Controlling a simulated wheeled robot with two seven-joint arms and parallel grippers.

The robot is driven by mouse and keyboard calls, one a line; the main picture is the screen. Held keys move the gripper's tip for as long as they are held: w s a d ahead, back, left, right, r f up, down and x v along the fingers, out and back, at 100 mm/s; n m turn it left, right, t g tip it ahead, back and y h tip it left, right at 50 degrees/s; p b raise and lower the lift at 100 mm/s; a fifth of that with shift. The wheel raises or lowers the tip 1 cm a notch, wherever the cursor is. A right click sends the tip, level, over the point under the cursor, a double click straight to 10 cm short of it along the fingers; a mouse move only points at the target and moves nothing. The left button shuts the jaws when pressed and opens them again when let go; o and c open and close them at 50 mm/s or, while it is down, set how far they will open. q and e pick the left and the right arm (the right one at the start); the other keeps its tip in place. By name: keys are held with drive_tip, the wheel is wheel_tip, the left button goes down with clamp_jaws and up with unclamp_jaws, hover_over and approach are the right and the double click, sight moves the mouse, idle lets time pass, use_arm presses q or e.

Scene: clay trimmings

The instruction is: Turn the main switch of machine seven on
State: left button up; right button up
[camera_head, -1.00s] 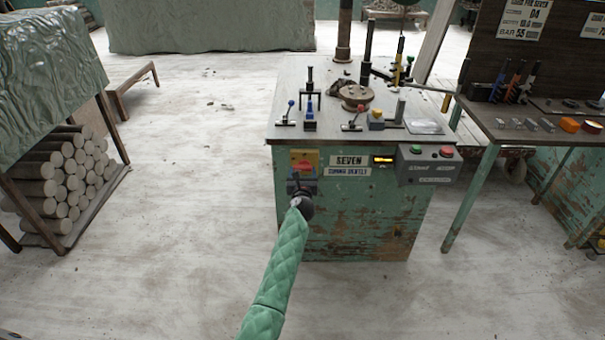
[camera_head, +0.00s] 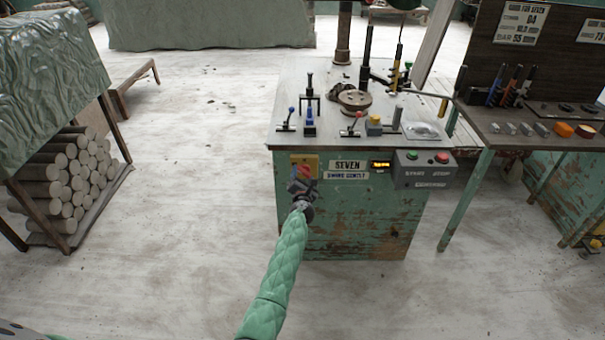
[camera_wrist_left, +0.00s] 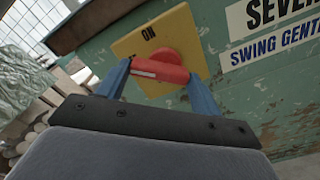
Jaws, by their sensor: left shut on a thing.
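Machine seven (camera_head: 350,215) is a worn green cabinet with a grey top and a label reading "SEVEN". Its main switch is a red handle (camera_wrist_left: 160,70) on a yellow plate (camera_wrist_left: 150,45) marked "ON" at the top; the plate also shows in the head view (camera_head: 312,159). My left gripper (camera_head: 303,172) is at the switch, tilted. In the left wrist view its two blue fingers (camera_wrist_left: 160,84) are shut on the red handle, one at each side. The handle lies slanted, its white-striped end towards the left finger. The lower part of the plate is hidden by the gripper. My right gripper is not in view.
A grey box (camera_head: 424,168) with green and red buttons is on the front right of the cabinet. Small levers and a round brown plate (camera_head: 355,100) stand on top. A side table (camera_head: 520,120) is at right, stacked clay rolls (camera_head: 75,180) at left. The floor in front is clear.

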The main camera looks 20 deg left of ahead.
use_arm(q)
drive_tip(key=m+p, duration=0.1)
drive_tip(key=m, duration=0.2)
drive_tip(key=shift+d+r+p, duration=0.15)
drive_tip(key=shift+p, duration=0.15)
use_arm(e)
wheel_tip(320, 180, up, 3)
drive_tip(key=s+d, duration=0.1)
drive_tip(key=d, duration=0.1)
use_arm(q)
drive_tip(key=m+p, duration=0.3)
drive_tip(key=m, duration=0.3)
drive_tip(key=shift+d, duration=0.15)
drive_tip(key=shift+m, duration=0.6)
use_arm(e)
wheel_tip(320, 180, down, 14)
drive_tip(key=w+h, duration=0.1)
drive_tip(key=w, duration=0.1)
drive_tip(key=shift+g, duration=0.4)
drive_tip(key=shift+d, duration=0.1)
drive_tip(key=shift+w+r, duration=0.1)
use_arm(q)
drive_tip(key=o, duration=1)
drive_tip(key=shift+w, duration=0.1)
